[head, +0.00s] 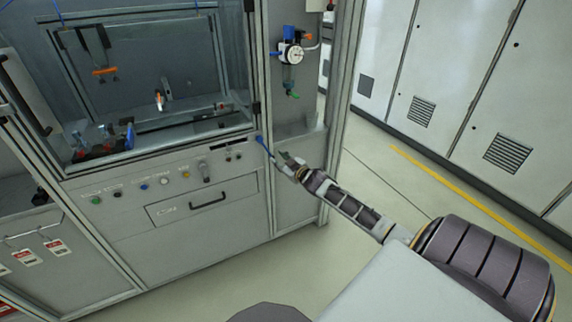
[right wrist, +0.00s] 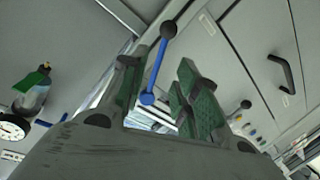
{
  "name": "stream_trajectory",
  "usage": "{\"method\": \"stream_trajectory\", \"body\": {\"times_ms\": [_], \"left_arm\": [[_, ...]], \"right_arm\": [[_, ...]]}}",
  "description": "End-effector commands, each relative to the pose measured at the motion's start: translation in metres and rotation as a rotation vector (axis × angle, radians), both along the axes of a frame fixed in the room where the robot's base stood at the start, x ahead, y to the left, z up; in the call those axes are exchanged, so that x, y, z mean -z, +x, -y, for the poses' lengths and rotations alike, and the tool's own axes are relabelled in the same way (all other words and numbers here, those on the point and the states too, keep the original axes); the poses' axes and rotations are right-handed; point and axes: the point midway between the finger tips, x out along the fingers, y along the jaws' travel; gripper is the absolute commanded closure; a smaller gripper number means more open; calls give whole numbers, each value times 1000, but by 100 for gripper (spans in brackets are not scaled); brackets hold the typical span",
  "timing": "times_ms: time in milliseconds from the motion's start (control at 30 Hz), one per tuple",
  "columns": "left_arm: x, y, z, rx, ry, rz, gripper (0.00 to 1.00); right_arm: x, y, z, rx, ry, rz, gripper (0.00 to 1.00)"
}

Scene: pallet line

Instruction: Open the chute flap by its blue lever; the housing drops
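The blue lever (head: 262,143) is on the front of the machine, near the right corner post. In the right wrist view the blue lever (right wrist: 157,68) has a black ball at one end and shows in the gap between my fingertips. My right gripper (head: 283,160) is just right of the lever. In the right wrist view the right gripper (right wrist: 158,85) is open, its green-padded fingers apart on either side of the lever; I cannot tell whether they touch it. I cannot make out the chute flap or the housing. My left gripper is out of view.
A drawer (head: 190,207) with a black handle and a row of buttons (head: 143,186) are left of the lever. A gauge with a green-bottomed filter (head: 291,53) hangs above my gripper. Grey cabinets (head: 480,80) stand at the right. The floor between is clear.

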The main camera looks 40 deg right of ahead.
Motion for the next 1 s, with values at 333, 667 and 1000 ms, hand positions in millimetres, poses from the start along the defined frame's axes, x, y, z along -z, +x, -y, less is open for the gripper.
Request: {"method": "stream_trajectory", "body": {"times_ms": [333,667,1000], "left_arm": [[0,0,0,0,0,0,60],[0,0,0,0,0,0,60],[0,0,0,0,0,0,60]], "right_arm": [[-3,-23,-3,-1,0,0,69],[-6,-37,-4,0,0,0,69],[-7,-38,-4,-1,-1,1,69]]}}
